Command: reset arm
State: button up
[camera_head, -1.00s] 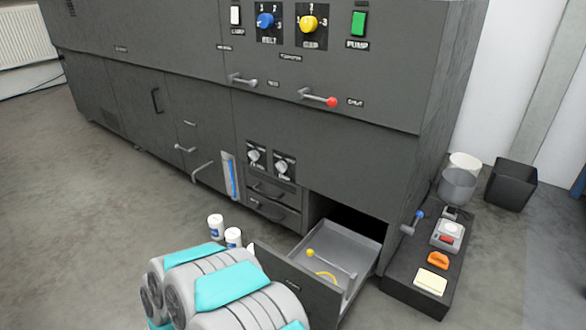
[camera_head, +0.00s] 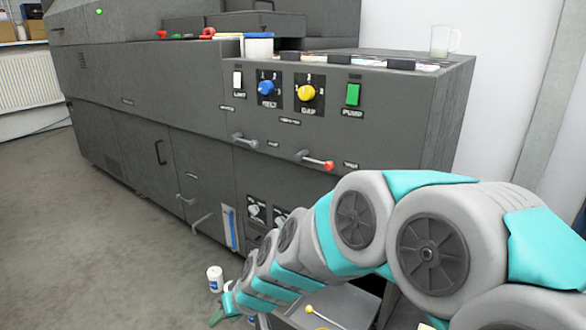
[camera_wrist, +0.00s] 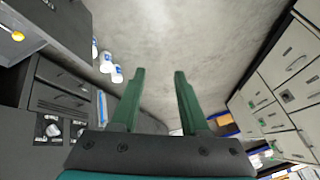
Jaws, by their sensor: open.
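My gripper (camera_wrist: 157,100) is open and empty in the wrist view, its two green fingers apart with bare floor between and beyond them. In the head view my arm reaches across the lower right, and my gripper (camera_head: 222,308) shows small and low near the floor, beside a white jar (camera_head: 215,279). The arm hides much of the machine's lower right. The large grey machine (camera_head: 150,120) fills the back, with a blue knob (camera_head: 266,88), a yellow knob (camera_head: 306,93) and a green switch (camera_head: 353,94) on its front.
An open drawer (camera_head: 345,305) with a yellow-knobbed rod juts from the machine, partly behind my arm. White jars (camera_wrist: 117,73) stand on the floor near it. Grey cabinets (camera_wrist: 285,85) line the wrist view's right side. Open floor (camera_head: 110,230) lies at left. A clear jug (camera_head: 440,42) stands on top.

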jog(key=s+d+r+m+g+h+p, duration=0.1)
jog(key=s+d+r+m+g+h, duration=0.1)
jog(key=s+d, duration=1)
jog(key=s+d+r+m+g+h+p, duration=0.2)
jog(key=s+d+r, duration=0.4)
jog(key=s+d, duration=0.6)
jog(key=d+m+h, duration=0.1)
jog(key=d, duration=0.4)
jog(key=shift+d+r+m+g+h, duration=0.15)
jog(key=shift+r+m+g+h, duration=0.15)
jog(key=shift+r+g+h, duration=0.1)
jog(key=shift+o, duration=0.2)
